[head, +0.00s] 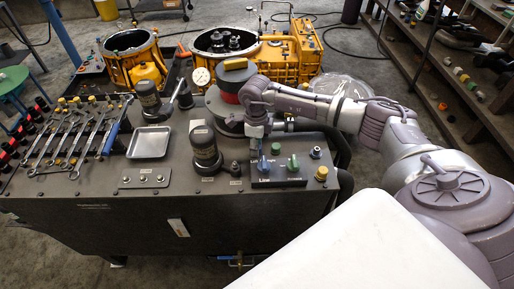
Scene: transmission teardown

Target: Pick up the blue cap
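The blue cap (264,162) appears as a small blue piece standing on a dark panel at the right end of the workbench top (150,200), beside a green one. My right gripper (258,133) points down just above and slightly behind the blue cap. Its fingers are small and dark here, so I cannot tell whether they are open or shut, or whether they touch the cap. My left gripper is not in view.
A green cap (293,163) and a yellow knob (321,173) stand close to the right. A dark cylinder (205,148) stands to the left, near a metal tray (149,142) and several wrenches (85,135). Yellow transmission housings (290,60) stand behind.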

